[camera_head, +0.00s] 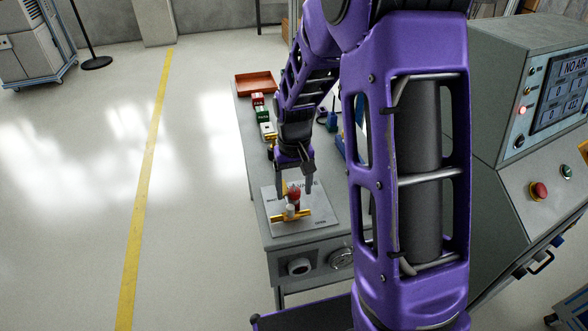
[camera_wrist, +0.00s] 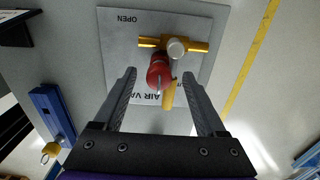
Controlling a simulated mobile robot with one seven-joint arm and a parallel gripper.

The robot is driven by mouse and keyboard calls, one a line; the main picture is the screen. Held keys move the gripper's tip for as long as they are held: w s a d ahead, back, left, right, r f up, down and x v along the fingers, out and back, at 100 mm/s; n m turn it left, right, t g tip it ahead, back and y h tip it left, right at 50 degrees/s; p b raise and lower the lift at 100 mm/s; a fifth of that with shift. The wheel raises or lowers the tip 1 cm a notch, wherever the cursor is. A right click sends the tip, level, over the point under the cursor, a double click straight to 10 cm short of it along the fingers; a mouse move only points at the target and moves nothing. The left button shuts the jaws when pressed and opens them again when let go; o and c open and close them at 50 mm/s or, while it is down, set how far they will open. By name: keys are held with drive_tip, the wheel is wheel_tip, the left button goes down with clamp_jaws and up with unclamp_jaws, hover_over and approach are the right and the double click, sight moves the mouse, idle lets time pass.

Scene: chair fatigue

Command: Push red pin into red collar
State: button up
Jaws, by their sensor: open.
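A red cylindrical part (camera_wrist: 158,70) stands on the metal air valve plate (camera_wrist: 120,45), beside a gold crossbar (camera_wrist: 149,42) with a pale round cap (camera_wrist: 176,48). A thin grey tip shows at its near side, next to a yellow lever (camera_wrist: 168,97). I cannot tell pin from collar within the red part, or how deep the pin sits. My gripper (camera_wrist: 159,74) is open, its fingers on either side of the red part with gaps. In the head view my gripper (camera_head: 297,188) points down over the red part (camera_head: 294,194).
The plate lies at the near end of a grey bench (camera_head: 255,185). Small coloured blocks (camera_head: 264,115) and an orange tray (camera_head: 256,83) are farther back. A blue item (camera_wrist: 52,112) lies left in the wrist view. A control console (camera_head: 500,110) stands at right. Floor left of the bench is clear.

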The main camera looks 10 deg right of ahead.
sight(294, 189)
wheel_tip(294, 189, up, 17)
drive_tip(key=p, duration=0.2)
idle(0.4)
